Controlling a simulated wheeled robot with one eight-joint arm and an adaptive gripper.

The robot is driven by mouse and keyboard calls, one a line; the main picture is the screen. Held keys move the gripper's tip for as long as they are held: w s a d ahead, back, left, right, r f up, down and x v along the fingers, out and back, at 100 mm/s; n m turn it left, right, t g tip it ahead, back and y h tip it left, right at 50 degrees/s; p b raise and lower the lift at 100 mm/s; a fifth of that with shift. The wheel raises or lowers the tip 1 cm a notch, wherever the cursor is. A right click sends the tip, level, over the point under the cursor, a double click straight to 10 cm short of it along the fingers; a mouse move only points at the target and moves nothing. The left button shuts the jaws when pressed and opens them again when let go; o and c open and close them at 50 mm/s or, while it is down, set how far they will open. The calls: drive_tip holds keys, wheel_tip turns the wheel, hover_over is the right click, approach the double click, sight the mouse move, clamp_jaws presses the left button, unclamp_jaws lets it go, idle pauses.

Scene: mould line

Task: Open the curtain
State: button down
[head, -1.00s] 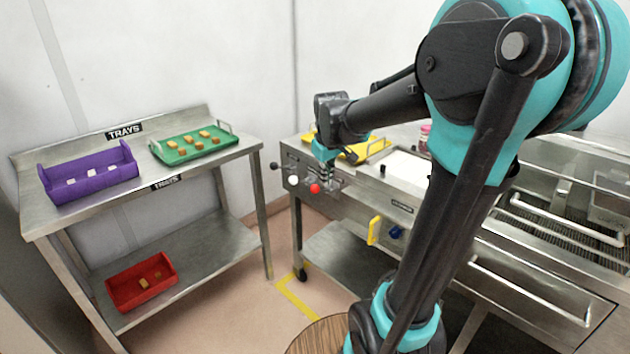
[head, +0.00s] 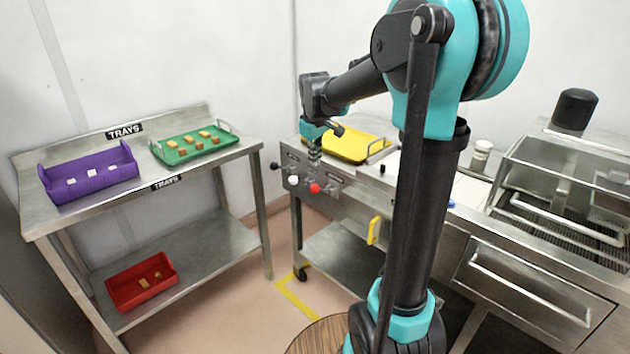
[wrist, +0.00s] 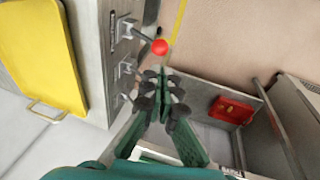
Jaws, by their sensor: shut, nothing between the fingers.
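No curtain can be made out in either view. The front panel (head: 325,178) of the steel machine carries levers: a red-knobbed lever (head: 315,188), a white-knobbed lever (head: 293,180) and a black-knobbed lever (head: 274,166) at the left end. Their labels are too small to read. My gripper (head: 314,160) is just above the white and red knobs, pointing down. The wrist view shows my gripper (wrist: 163,78) with its fingers shut and empty. The red knob (wrist: 160,47) is apart from the fingertips there; the white knob is hidden, probably by the fingers.
A yellow tray (head: 355,147) lies on the machine top. A yellow handle (head: 374,231) sticks out of its front. At left, a steel rack (head: 230,160) bears a purple tray (head: 110,180), a green tray (head: 165,158) and a red tray (head: 120,297). The floor between is clear.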

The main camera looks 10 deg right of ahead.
sight(315, 186)
drive_tip(key=x, duration=1)
drive_tip(key=shift+f, duration=0.15)
